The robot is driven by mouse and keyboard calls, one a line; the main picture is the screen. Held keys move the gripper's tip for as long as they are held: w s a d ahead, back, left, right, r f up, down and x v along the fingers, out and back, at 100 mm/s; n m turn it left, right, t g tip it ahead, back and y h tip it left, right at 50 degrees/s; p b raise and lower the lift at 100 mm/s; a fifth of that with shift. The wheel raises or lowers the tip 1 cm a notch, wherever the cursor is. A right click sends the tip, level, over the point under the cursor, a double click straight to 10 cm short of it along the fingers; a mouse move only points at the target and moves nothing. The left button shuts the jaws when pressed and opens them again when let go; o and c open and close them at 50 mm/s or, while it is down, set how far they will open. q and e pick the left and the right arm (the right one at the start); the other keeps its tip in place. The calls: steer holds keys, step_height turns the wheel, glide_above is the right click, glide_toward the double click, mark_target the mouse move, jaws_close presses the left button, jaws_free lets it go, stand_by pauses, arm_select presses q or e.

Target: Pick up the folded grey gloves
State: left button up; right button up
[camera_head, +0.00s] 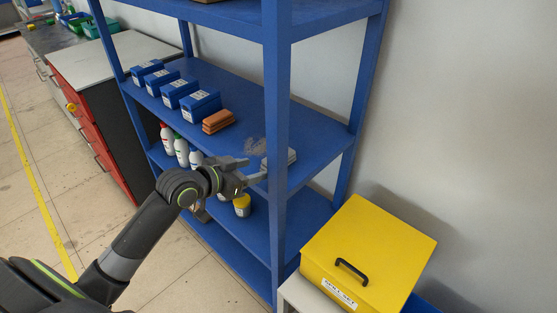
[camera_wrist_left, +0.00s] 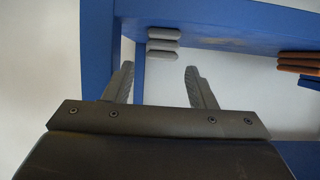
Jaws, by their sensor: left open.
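The folded grey gloves (camera_head: 290,157) lie as a small light grey stack on the middle blue shelf (camera_head: 320,128), close to the front right post. The post and my gripper partly hide them in the head view. In the wrist view the gloves (camera_wrist_left: 163,43) show as stacked grey folds at the shelf edge, beyond the fingertips and roughly centred between them. My left gripper (camera_head: 256,169) is open and empty at the shelf's front, just short of the gloves. Its spread fingers also show in the wrist view (camera_wrist_left: 160,70). My right gripper is not in view.
Several blue bins (camera_head: 181,93) and a brown folded stack (camera_head: 218,121) sit left on the same shelf. White bottles (camera_head: 181,150) and a yellow-marked container (camera_head: 242,206) stand below. The front post (camera_head: 277,130) is close by. A yellow box (camera_head: 370,250) stands at the right.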

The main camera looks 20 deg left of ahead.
mark_target(264, 166)
arm_select(q)
steer(key=p+x, duration=0.1)
steer(key=x, duration=0.4)
steer(key=shift+a+f, duration=0.1)
steer(key=shift+a, duration=0.05)
steer(key=c, duration=0.7)
steer(key=shift+c, duration=0.2)
